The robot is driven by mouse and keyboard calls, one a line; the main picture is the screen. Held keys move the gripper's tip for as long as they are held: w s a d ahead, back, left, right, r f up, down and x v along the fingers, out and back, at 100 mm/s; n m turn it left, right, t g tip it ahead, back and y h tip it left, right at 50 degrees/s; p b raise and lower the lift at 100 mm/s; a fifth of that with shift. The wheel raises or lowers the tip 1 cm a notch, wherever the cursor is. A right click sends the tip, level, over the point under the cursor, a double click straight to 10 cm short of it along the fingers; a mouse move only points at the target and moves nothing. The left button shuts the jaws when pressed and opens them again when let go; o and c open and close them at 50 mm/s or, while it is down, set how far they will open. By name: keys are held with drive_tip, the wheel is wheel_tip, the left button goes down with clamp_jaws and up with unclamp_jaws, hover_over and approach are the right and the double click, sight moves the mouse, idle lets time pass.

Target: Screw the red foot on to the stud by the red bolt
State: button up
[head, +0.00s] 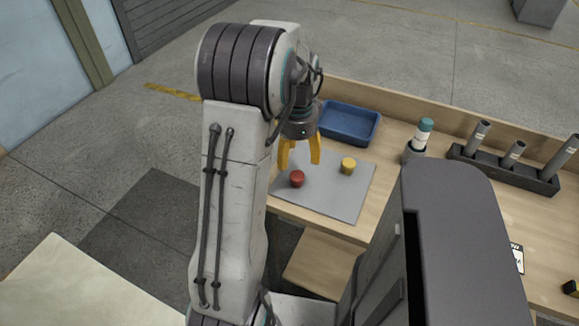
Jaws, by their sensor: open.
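A small round red foot (297,178) sits on a grey mat (327,203) on the wooden bench. My gripper (300,164) points down with its yellow fingers spread, empty, above and just behind the red foot in the head view. I cannot tell the exact height of the fingertips over the mat. A similar yellow foot (348,166) sits to the right on the same mat. I see no stud and no red bolt in this view.
A blue tray (350,139) stands behind the mat. A teal-capped bottle (423,134) stands in a grey holder (411,155) to the right. A dark rack (500,174) holds grey tubes. A pale surface (60,290) is at the lower left.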

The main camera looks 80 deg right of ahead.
sight(297, 175)
drive_tip(key=shift+a+m, duration=0.3)
drive_tip(key=shift+m, duration=0.4)
drive_tip(key=m, duration=0.3)
drive_tip(key=shift+f, duration=0.55)
drive_tip(key=shift+s+f, duration=0.1)
drive_tip(key=shift+f, duration=3)
drive_tip(key=c, duration=1.3)
